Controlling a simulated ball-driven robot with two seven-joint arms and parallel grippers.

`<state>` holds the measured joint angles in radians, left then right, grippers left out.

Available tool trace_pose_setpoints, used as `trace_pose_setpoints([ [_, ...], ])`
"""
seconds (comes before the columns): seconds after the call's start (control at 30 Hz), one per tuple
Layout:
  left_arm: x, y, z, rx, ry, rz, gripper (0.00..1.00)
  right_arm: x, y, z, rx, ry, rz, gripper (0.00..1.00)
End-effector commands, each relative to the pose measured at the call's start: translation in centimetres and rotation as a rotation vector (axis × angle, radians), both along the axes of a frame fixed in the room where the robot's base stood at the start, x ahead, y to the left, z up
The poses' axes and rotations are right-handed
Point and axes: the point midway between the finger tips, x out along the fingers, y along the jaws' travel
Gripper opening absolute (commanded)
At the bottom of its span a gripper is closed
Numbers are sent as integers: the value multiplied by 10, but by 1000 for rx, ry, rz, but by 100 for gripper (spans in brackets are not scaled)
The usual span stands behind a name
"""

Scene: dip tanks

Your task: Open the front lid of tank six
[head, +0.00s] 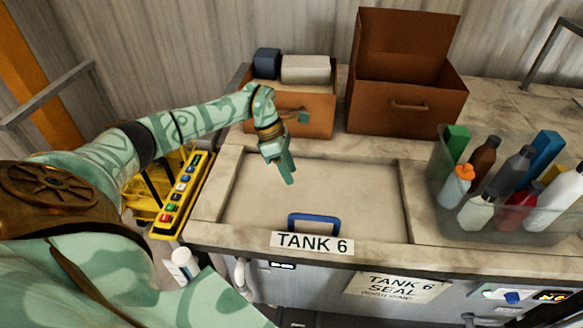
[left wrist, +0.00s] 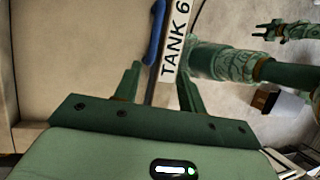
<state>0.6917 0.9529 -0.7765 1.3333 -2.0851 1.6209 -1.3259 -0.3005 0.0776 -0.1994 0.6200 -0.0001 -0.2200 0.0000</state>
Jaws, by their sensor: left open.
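The front lid of tank six (head: 300,195) is a flat beige panel in the worktop and lies shut. A blue handle (head: 314,220) stands at its front edge, behind the white TANK 6 sign (head: 312,243). My left gripper (head: 288,178) is open and empty above the lid, behind and a little left of the handle, apart from it. In the left wrist view the blue handle (left wrist: 155,32) and the sign (left wrist: 176,38) show beyond my open left fingers (left wrist: 160,88). What seems to be my right gripper (left wrist: 268,31) shows small there; its jaws are unclear.
A clear bin of bottles (head: 500,225) stands on the right. An open brown box (head: 405,108) and a smaller brown box (head: 315,118) stand behind the lid. A yellow button panel (head: 178,198) is on the left. A TANK 6 SEAL notice (head: 395,287) hangs on the front.

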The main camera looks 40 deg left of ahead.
Motion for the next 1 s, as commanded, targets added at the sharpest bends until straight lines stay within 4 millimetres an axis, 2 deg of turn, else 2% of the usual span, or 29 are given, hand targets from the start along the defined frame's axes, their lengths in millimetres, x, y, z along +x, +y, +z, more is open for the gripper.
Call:
trace_pose_setpoints([
  [0.23, -1, 8, 18, 1, -1, 1, 41, 0, 0, 10, 0, -1, 0, 36],
  [0.8, -1, 9, 18, 0, 0, 0, 41, 0, -2, 8, -2, -1, 2, 36],
  [0.9, 0, 10, 13, 2, -3, 2, 41, 0, -2, 1, -3, -1, 2, 36],
  [1.0, 1, 18, 1, 12, -11, 11, 41, 0, -2, -16, -3, 0, 2, 36],
])
